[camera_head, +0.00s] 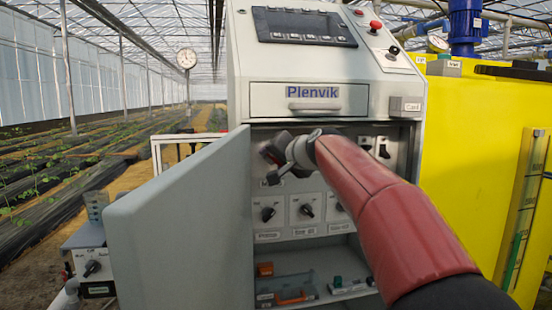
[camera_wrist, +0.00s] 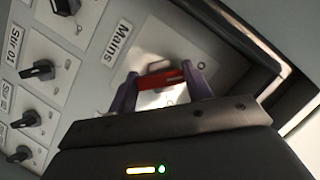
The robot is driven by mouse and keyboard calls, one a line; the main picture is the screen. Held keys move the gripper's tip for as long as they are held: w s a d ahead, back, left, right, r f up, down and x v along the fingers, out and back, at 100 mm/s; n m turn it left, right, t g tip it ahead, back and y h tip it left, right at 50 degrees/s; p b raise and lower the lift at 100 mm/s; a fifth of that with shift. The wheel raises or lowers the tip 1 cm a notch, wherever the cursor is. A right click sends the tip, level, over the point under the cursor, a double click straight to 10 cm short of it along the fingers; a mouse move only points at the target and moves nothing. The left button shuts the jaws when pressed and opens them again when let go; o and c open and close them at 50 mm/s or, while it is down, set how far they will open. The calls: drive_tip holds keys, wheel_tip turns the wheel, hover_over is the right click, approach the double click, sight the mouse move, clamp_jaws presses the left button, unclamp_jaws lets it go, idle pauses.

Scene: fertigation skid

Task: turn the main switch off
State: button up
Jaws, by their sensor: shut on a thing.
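The main switch has a red bar handle (camera_wrist: 160,80) on a light square plate, beside a label reading "Mains" (camera_wrist: 117,42) in the wrist view. My gripper (camera_wrist: 159,74) has one purple finger on each side of the handle and is shut on it. The handle lies nearly level in the tilted wrist picture. In the head view my gripper (camera_head: 272,158) is at the upper left of the open cabinet's switch panel (camera_head: 330,235). There my gripper and arm hide the main switch.
The grey cabinet door (camera_head: 180,225) stands open to the left of my gripper. Several black rotary knobs sit nearby, one labelled "Stir 01" (camera_wrist: 43,69). A drawer marked "Plenvik" (camera_head: 313,98) is above. A yellow tank (camera_head: 470,150) stands at right.

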drive_tip(key=shift+f, duration=0.1)
drive_tip(key=o, duration=1)
drive_tip(key=shift+c, duration=0.2)
drive_tip(key=b+v, duration=0.1)
drive_tip(key=v, duration=0.6)
drive_tip(key=shift+s+d, duration=0.15)
drive_tip(key=shift+s, duration=0.2)
drive_tip(key=s+d+f+n+g+h, duration=0.1)
drive_tip(key=s+d+f+g+h, duration=0.1)
drive_tip(key=s+f, duration=0.8)
drive_tip(key=s+d+f+n+g+h+p, duration=0.1)
drive_tip(key=s+d+f, duration=0.4)
drive_tip(key=s+f, duration=0.5)
drive_tip(key=s+d+f+n+g+h, duration=0.1)
drive_tip(key=s+d+f+g+h, duration=0.2)
drive_tip(key=s+f, duration=0.7)
drive_tip(key=s+g, duration=0.1)
drive_tip(key=s, duration=0.4)
drive_tip(key=shift+d+n+g+h+p, duration=0.25)
drive_tip(key=shift+n+g+h+p, duration=0.05)
drive_tip(key=shift+n+h, duration=0.1)
